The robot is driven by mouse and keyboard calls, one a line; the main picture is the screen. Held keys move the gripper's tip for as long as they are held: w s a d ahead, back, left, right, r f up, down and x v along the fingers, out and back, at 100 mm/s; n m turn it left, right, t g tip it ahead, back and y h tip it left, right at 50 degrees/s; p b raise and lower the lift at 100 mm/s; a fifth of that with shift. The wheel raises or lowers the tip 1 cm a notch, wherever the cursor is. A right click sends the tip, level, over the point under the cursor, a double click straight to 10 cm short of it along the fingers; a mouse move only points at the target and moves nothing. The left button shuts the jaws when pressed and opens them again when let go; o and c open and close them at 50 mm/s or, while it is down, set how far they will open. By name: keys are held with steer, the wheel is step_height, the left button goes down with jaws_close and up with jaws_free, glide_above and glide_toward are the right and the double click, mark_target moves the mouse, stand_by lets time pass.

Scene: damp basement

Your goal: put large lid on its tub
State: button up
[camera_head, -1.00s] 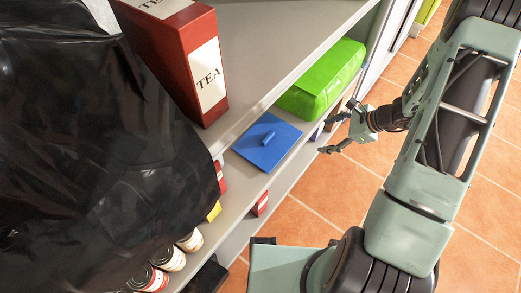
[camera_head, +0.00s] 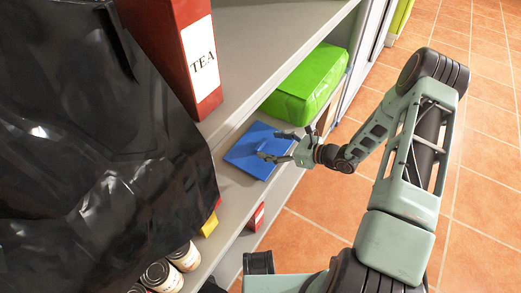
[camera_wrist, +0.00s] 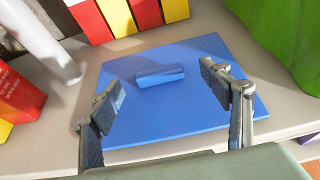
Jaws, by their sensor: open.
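The large lid (camera_head: 245,151) is a flat blue square with a raised bar handle. It lies on a grey shelf beside a green package. In the wrist view the lid (camera_wrist: 205,110) fills the middle, with its handle (camera_wrist: 160,75) a little beyond my fingertips. My gripper (camera_head: 273,146) is open and empty, reaching in from the right over the lid's near side. In the wrist view my gripper's fingers (camera_wrist: 165,95) stand apart on either side of the handle's line, not touching it. I cannot make out a matching tub in any view.
A green package (camera_head: 305,88) stands right of the lid. A red TEA box (camera_head: 180,60) stands on the shelf above, whose edge overhangs. A black plastic sheet (camera_head: 90,170) covers the left. Red and yellow boxes (camera_wrist: 118,15) stand behind the lid. Tiled floor (camera_head: 480,150) is clear at right.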

mark_target(261, 144)
steer(key=b+x, duration=0.1)
steer(key=x, duration=0.4)
steer(key=shift+s+a, duration=0.1)
steer(key=shift+s, duration=0.05)
steer(key=c, duration=1.3)
